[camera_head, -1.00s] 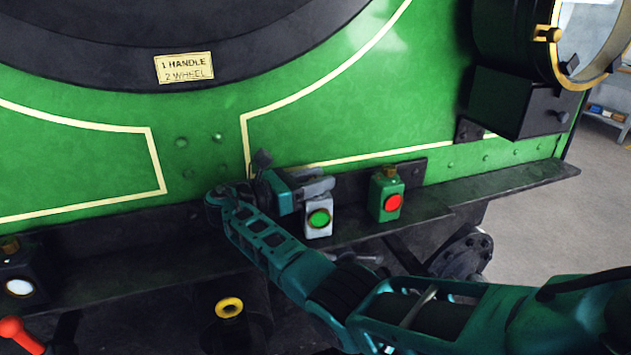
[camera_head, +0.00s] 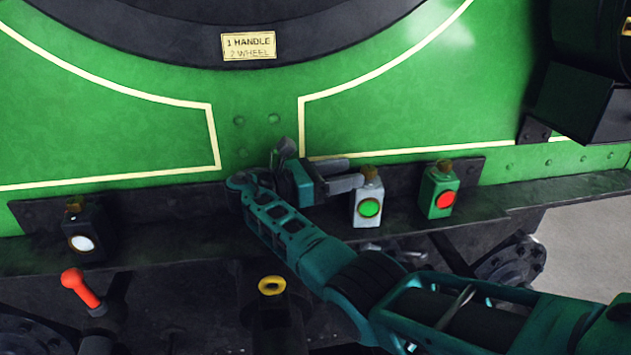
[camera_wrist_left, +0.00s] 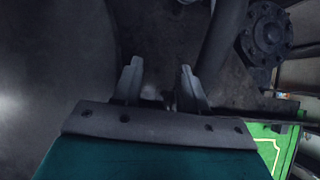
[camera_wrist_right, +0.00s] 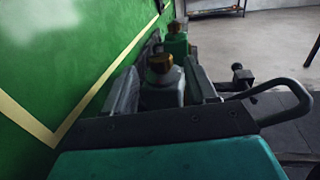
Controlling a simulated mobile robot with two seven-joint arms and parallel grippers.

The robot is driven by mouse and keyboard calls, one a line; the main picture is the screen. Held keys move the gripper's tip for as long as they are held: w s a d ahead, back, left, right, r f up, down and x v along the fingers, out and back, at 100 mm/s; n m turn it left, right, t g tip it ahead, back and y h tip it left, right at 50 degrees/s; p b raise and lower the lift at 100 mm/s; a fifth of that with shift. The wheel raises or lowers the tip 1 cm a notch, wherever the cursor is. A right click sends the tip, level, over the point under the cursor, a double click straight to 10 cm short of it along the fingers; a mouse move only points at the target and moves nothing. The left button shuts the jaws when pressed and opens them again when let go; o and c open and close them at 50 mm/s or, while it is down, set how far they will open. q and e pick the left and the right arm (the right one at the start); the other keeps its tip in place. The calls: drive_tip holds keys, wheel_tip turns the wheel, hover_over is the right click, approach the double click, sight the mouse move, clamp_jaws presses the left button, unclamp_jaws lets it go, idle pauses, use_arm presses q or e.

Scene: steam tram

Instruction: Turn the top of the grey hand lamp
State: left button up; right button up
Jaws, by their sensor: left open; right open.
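The grey hand lamp (camera_head: 368,207) stands upright on the ledge, with a green lens on its front and a brass top (camera_head: 370,173). My right gripper (camera_head: 355,174) is open and comes in from the left at the height of the lamp's top. In the right wrist view the grey lamp (camera_wrist_right: 160,97) and its brass top (camera_wrist_right: 159,64) appear between the two spread fingers, just ahead of them; I cannot tell whether anything touches. My left gripper (camera_wrist_left: 158,78) is open and empty in the left wrist view, away from the lamp.
A green hand lamp (camera_head: 438,197) with a red lens stands close to the right of the grey one. A black lamp (camera_head: 86,232) with a white lens is at far left. A red-handled lever (camera_head: 80,288) and a yellow-ringed fitting (camera_head: 272,286) are below the ledge.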

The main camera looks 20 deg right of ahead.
drive_tip(key=a+b, duration=0.2)
drive_tip(key=a, duration=0.5)
drive_tip(key=shift+w, duration=0.15)
